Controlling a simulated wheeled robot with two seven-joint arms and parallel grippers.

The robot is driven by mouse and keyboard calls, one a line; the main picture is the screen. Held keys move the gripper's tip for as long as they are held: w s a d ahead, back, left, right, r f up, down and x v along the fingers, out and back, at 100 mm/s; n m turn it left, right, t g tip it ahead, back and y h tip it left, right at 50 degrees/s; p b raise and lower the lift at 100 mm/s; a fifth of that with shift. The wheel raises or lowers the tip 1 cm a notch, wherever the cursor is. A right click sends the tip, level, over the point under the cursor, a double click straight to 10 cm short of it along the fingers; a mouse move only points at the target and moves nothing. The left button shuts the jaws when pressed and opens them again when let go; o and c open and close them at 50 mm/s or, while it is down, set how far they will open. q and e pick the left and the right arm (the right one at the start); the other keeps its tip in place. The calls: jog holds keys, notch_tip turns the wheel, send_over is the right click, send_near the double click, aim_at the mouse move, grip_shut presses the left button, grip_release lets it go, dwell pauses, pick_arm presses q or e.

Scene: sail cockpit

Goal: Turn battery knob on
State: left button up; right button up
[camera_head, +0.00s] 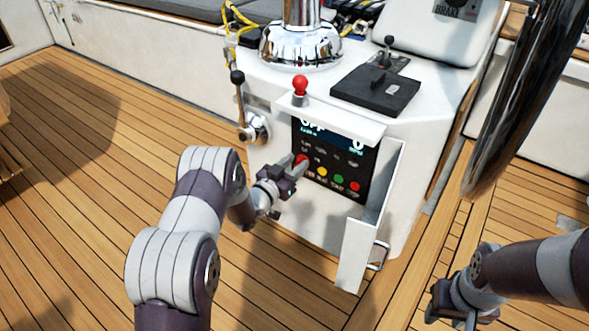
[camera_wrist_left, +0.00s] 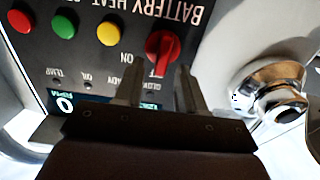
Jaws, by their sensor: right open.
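The red battery knob (camera_wrist_left: 162,46) sits on the dark control panel (camera_wrist_left: 90,62), whose lettering appears upside down in the left wrist view. An "ON" label is to its left in that view, and its raised grip stands roughly upright there. My left gripper (camera_wrist_left: 158,72) is open, its two fingers apart with the lower part of the knob showing between their tips. Contact cannot be told. In the head view my left gripper (camera_head: 296,166) is at the left edge of the panel, partly covering the red knob (camera_head: 303,159). My right gripper (camera_head: 455,310) is open and empty at the lower right.
Yellow, green and red buttons (camera_head: 338,178) are beside the knob. A white panel door (camera_head: 356,255) stands open at the right. A black-knobbed lever (camera_head: 239,100) is at the left, a red-knobbed lever (camera_head: 300,88) above. The steering wheel (camera_head: 525,95) is at right.

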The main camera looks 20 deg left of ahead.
pick_arm(q)
jog(key=shift+w, duration=0.15)
grip_shut()
